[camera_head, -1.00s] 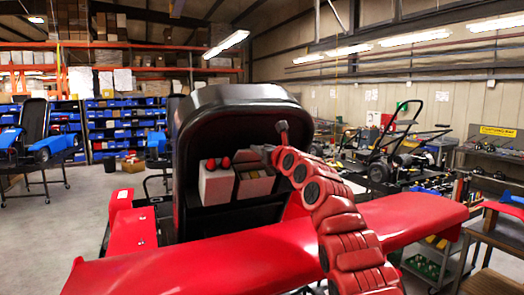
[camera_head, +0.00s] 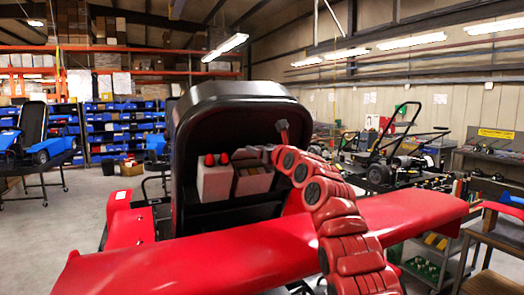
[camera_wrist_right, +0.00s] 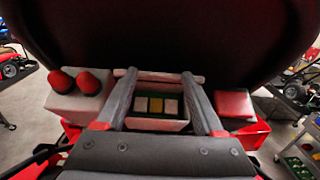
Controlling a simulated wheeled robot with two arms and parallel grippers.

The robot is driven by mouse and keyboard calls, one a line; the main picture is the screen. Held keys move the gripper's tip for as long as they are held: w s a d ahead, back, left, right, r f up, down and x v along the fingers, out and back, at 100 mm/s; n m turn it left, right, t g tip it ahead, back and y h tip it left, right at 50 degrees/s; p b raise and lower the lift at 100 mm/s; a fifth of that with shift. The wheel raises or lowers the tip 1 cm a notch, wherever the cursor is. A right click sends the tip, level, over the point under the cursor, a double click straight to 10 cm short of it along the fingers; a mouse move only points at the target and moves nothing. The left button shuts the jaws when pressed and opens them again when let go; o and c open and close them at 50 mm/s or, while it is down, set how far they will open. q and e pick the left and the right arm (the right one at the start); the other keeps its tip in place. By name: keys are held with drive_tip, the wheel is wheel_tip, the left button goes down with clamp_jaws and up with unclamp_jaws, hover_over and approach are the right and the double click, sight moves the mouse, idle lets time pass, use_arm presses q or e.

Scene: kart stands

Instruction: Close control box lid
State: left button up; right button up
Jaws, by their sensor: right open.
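An open control box (camera_wrist_right: 157,124) with a green inside and yellow and pale blocks shows in the right wrist view, between my fingers. It also shows in the head view (camera_head: 253,183), on the front of a black kart seat shell. A thin pale reddish bar crosses at the fingertips; it may be the raised lid's edge, but I cannot tell. My right gripper (camera_wrist_right: 160,79) is open, its two grey fingers apart on either side of the box. In the head view the right gripper (camera_head: 266,152) is small and partly hidden by its red arm. The left gripper is not in view.
A pale box with two red knobs (camera_wrist_right: 75,103) stands left of the control box. A red-topped pale block (camera_wrist_right: 234,104) is to its right. The black shell (camera_head: 235,98) rises behind. A wide red panel (camera_head: 190,262) spans the front, beneath my arm.

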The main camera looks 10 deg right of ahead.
drive_tip(key=b+v, duration=1.3)
drive_tip(key=v, duration=0.4)
drive_tip(key=shift+s, duration=0.1)
